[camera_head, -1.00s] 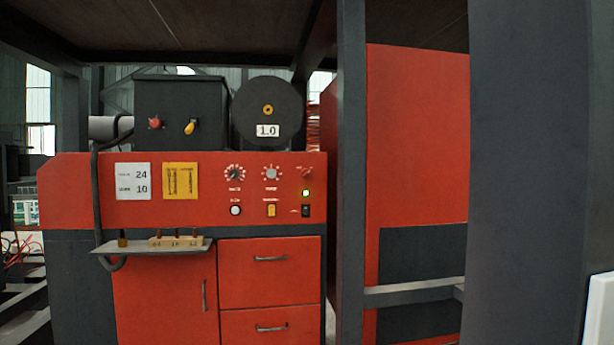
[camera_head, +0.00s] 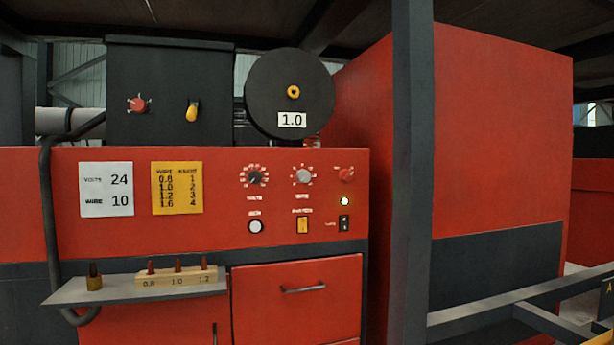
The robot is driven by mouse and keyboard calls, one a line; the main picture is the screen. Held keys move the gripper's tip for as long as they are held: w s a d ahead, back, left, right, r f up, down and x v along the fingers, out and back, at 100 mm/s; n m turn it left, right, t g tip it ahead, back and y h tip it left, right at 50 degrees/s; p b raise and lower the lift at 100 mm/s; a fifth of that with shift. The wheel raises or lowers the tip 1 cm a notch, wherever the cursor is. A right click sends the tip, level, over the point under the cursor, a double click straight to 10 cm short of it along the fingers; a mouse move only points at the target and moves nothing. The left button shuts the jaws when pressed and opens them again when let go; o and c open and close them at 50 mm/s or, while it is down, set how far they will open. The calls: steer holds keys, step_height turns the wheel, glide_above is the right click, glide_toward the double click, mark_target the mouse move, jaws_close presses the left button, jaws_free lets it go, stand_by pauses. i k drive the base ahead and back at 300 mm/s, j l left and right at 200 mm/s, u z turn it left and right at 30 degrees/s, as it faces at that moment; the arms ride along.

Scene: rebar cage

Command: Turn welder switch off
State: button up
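The red welder (camera_head: 225,223) stands ahead, its front panel facing me. On the dark box above are another red knob (camera_head: 138,104) and a yellow lever (camera_head: 192,110). My gripper is not in view.
A dark upright post (camera_head: 412,180) stands just right of the panel. Grey rails (camera_head: 510,300) run at the lower right. A shelf (camera_head: 130,291) with a wooden block of tips (camera_head: 176,279) juts from the welder's front. A cable hangs at left.

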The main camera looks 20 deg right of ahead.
mark_target(344, 175)
steer(key=i+j+z, duration=0.1)
steer(key=i+j, duration=1.5)
steer(key=j+z, duration=0.05)
steer(key=j, duration=0.05)
